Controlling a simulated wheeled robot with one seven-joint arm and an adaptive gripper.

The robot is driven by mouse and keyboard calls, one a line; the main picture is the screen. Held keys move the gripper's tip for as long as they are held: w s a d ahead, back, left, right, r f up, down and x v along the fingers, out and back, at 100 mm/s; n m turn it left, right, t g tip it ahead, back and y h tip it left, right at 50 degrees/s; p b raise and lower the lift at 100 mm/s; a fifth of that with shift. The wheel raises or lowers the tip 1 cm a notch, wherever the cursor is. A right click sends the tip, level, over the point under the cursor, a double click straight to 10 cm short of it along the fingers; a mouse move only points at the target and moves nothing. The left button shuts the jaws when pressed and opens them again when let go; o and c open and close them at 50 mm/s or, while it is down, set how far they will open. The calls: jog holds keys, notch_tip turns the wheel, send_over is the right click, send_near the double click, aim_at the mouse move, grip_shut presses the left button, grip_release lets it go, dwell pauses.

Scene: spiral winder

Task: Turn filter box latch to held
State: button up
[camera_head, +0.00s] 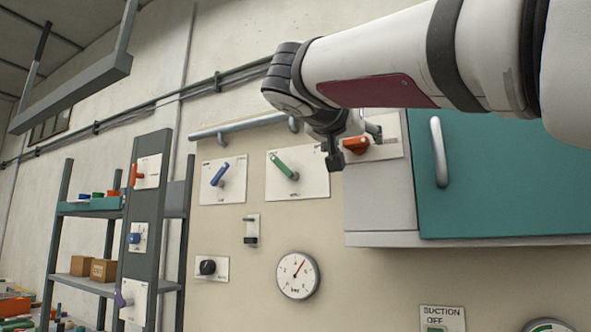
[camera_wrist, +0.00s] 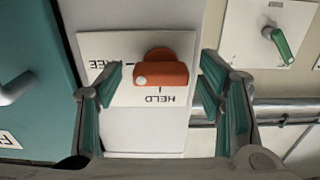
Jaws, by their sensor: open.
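The filter box latch is a short orange handle (camera_head: 356,145) on a white plate (camera_head: 393,150) on the grey side of the filter box. In the wrist view, which is upside down, the latch (camera_wrist: 163,74) has a white dot at its left end. It lies sideways, with the dotted end toward the FREE label (camera_wrist: 104,66). The HELD label (camera_wrist: 167,98) is below it there. My gripper (camera_wrist: 161,72) is open, with one finger on each side of the latch. I cannot tell whether either finger touches it. In the head view my gripper (camera_head: 350,148) partly covers the plate.
A teal door (camera_head: 500,180) with a grey handle (camera_head: 438,152) is right of the latch. A green switch (camera_head: 284,167) and a blue switch (camera_head: 220,174) are on the wall to the left. A grey rail (camera_head: 240,126) runs above them. A gauge (camera_head: 297,275) sits below.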

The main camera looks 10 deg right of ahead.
jog(key=c, duration=1.1)
jog(key=shift+c, duration=0.2)
jog(key=shift+n, duration=0.4)
jog(key=n, duration=0.4)
jog(key=shift+p, duration=0.3)
jog(key=n+p, duration=0.1)
jog(key=n, duration=0.3)
jog(key=shift+r+n, duration=0.1)
jog(key=shift+n, duration=0.2)
jog(key=n+p, duration=0.2)
jog(key=n, duration=0.2)
jog(key=shift+n+p, duration=1.3)
jog(key=shift+n, duration=0.9)
jog(key=shift+w, duration=0.1)
